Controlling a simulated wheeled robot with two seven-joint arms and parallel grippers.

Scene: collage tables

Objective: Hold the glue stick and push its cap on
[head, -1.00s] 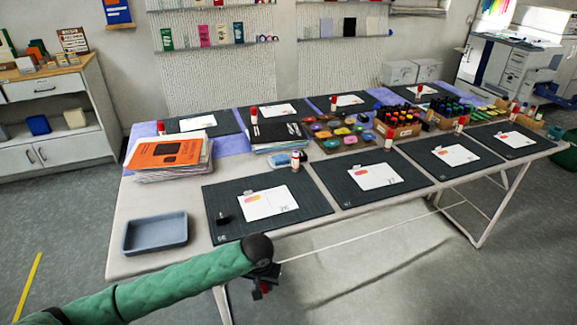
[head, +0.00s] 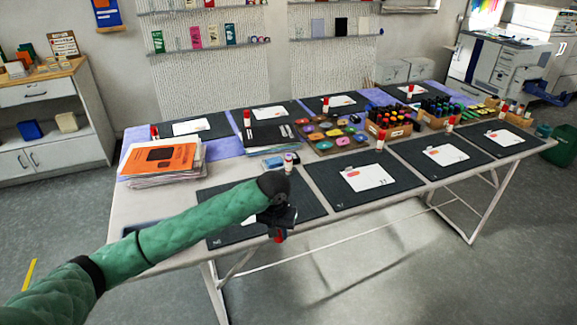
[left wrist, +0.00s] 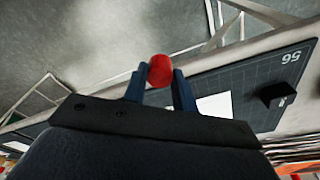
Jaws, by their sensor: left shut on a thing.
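My left gripper (head: 279,232) is shut on a small red cap (left wrist: 160,70). In the left wrist view the cap sits between the two blue-grey fingertips. In the head view the gripper hangs at the front edge of the near left mat (head: 308,203), with red showing below it. A white glue stick (head: 288,161) stands upright near the back right corner of that mat, behind the gripper and apart from it. No red cap shows on its top. My right gripper is not in view.
Other glue sticks with red tops, such as one (head: 380,142), stand by other mats. A stack with an orange cover (head: 160,158) lies left. A small black block (left wrist: 278,95) lies on the near mat. My arm hides most of a blue tray.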

